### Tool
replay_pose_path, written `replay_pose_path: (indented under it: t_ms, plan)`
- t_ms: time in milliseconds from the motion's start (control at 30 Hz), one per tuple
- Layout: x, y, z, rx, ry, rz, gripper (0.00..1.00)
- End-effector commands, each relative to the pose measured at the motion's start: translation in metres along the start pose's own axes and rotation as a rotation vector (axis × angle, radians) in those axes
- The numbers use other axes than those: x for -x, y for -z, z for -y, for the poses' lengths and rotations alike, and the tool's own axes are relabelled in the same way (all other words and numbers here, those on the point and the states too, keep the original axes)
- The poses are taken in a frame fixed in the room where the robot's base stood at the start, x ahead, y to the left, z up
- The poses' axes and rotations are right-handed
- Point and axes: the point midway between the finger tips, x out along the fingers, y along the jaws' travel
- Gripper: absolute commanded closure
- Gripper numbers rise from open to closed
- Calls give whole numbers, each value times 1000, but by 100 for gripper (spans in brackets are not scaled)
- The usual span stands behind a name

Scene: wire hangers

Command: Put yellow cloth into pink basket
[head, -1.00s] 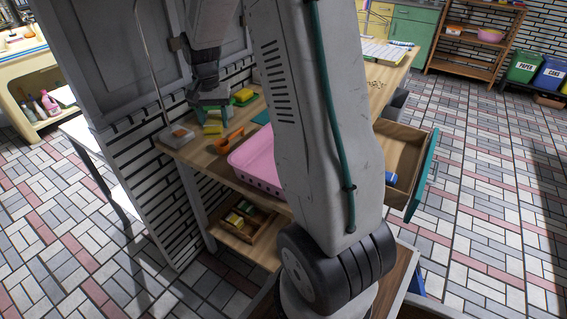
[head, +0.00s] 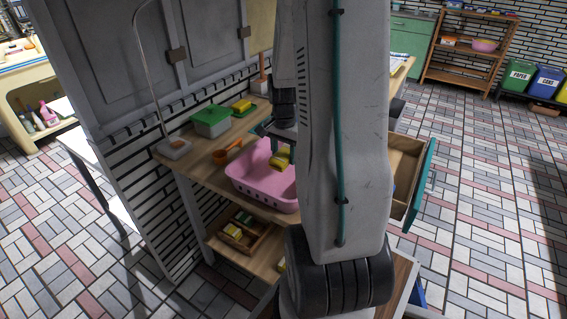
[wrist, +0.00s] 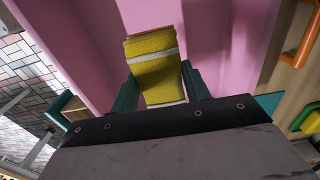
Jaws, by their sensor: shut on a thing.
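The yellow cloth (wrist: 155,65) looks folded, with a pale stripe across it. My gripper (wrist: 158,85) is shut on it, one teal finger on each side. In the head view the cloth (head: 281,157) hangs below my gripper (head: 281,145), over the pink basket (head: 262,190). In the wrist view the pink basket (wrist: 80,40) fills the area behind the cloth. I cannot tell whether the cloth touches the basket floor. My arm hides the right part of the basket in the head view.
The basket stands on a wooden counter (head: 200,165). An orange scoop-like object (head: 228,152) lies left of it. An open drawer (head: 406,165) sticks out at right.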

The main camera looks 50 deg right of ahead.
Motion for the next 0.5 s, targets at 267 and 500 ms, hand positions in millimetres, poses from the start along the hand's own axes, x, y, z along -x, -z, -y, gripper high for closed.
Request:
replay_pose_path:
  t_ms: [267, 500]
  plan:
    - [-34, -1, 0, 1, -2, 2, 75]
    - [-34, 0, 0, 1, -1, 1, 75]
